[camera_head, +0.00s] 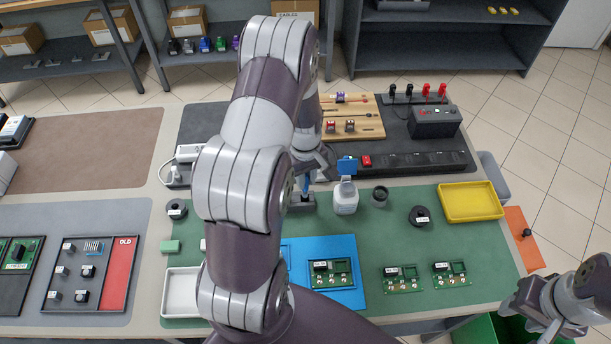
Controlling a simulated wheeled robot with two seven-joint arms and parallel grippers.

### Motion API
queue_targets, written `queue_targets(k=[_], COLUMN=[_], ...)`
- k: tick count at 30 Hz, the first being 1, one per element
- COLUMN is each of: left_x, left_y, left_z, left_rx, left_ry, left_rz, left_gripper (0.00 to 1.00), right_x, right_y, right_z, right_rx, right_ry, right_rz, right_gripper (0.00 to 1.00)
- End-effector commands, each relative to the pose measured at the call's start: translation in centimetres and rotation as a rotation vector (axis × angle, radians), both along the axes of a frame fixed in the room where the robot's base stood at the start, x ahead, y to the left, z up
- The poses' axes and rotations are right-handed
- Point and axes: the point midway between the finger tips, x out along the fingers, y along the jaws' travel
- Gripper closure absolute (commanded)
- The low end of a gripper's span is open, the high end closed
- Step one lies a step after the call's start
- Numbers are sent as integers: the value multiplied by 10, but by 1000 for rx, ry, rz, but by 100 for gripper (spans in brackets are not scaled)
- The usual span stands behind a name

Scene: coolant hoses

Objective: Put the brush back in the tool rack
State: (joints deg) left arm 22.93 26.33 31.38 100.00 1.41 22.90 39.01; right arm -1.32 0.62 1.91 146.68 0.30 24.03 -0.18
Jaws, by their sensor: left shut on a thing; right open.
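My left gripper (309,172) is at the back edge of the green mat, partly hidden behind my own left arm. It is shut on a slim blue thing, which looks like the brush (307,186), held upright with its lower end just above or in a small dark grey block (302,201). That block looks like the tool rack. I cannot tell whether the brush is seated in it. My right gripper (531,318) is open and empty at the lower right, off the mat.
A yellow tray (469,201) is farther right. Green circuit boards (403,279) lie in front. The mat's middle is clear.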

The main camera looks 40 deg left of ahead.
Motion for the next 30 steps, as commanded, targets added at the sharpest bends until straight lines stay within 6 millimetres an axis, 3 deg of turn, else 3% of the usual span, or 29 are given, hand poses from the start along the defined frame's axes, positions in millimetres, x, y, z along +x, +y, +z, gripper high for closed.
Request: queue_targets(k=[14, 30], left_x=[0, 0], left_y=[0, 0], left_z=[-24, -26], left_rx=[-1, 0], left_ry=[0, 0], left_rz=[0, 0], left_gripper=[100, 100], right_x=[0, 0], right_y=[0, 0], right_z=[-16, -17], right_rx=[0, 0], right_ry=[0, 0], right_rz=[0, 0], right_gripper=[57, 57])
